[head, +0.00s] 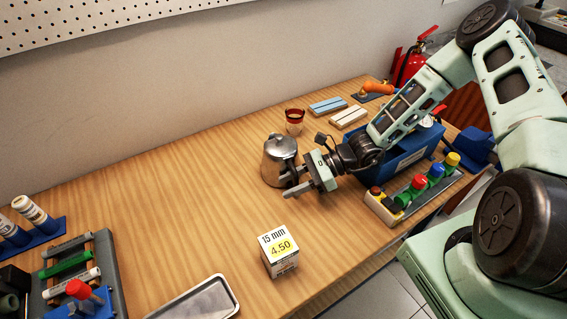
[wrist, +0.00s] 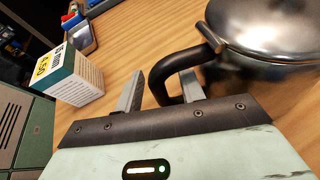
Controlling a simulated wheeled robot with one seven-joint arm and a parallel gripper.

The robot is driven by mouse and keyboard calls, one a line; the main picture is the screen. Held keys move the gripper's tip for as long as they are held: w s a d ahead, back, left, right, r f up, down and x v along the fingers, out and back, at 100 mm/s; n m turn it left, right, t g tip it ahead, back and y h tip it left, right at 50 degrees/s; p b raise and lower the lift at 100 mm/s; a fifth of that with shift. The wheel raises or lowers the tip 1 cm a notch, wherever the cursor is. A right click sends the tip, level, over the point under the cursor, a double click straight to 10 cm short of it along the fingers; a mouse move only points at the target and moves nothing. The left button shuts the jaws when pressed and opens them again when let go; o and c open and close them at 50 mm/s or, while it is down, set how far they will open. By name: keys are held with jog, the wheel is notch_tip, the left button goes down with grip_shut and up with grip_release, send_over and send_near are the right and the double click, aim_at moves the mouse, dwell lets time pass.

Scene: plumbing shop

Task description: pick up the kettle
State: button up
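The kettle (head: 279,160) is a shiny metal pot with a lid and a black handle, standing upright on the wooden table. In the wrist view its metal body (wrist: 265,35) fills the upper right, and the black handle (wrist: 163,72) curves down toward my gripper. My gripper (head: 288,188) is beside the kettle at table height, its two grey fingers apart. In the wrist view the fingers of my gripper (wrist: 162,88) stand on either side of the handle's lower part. A small gap shows by the left finger; contact at the right finger is unclear.
A metal tray (head: 205,300) lies at the front. The table left of the kettle is clear.

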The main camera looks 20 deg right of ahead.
jog(key=shift+a+f, duration=0.15)
jog(key=shift+a, duration=0.1)
grip_shut()
